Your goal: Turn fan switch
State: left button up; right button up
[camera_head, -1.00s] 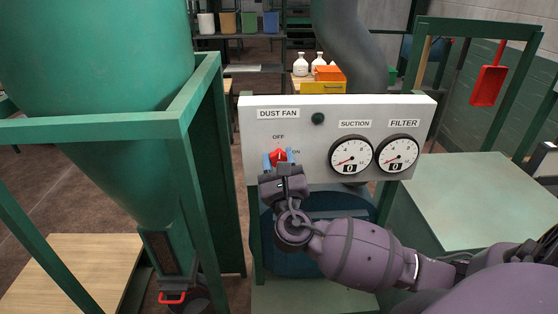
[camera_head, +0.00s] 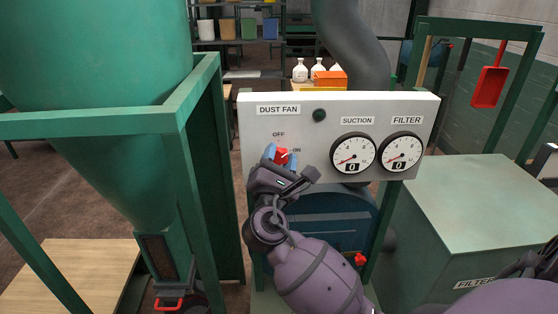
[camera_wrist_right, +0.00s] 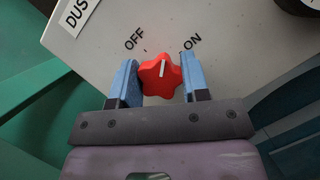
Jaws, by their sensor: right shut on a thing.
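The fan switch is a red star-shaped knob (camera_head: 281,157) on the white panel (camera_head: 330,109), below the DUST FAN label (camera_head: 278,110). OFF is printed above it and ON to its right. In the right wrist view the knob (camera_wrist_right: 160,78) has a white pointer line that lies between the OFF and ON words. My right gripper (camera_head: 280,156) is shut on the knob, one blue finger on each side, and is tilted. It fills the lower part of the right wrist view (camera_wrist_right: 162,82). My left gripper is not in view.
The panel also carries a dark green round button or lamp (camera_head: 320,115), a SUCTION gauge (camera_head: 353,153) and a FILTER gauge (camera_head: 400,152), both reading 0. A green hopper (camera_head: 110,60) in a green frame stands left. A green cabinet (camera_head: 470,205) stands right.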

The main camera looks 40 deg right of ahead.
jog(key=m+g, duration=0.2)
jog(key=m, duration=0.2)
jog(key=shift+m+h, duration=0.3)
jog(key=shift+m, duration=0.1)
jog(key=m+g, duration=0.1)
jog(key=m, duration=0.1)
jog(key=shift+m, duration=0.3)
jog(key=shift+m+g, duration=0.5)
jog(key=shift+m, duration=0.3)
jog(key=o, duration=0.7)
jog(key=shift+o, duration=1.1)
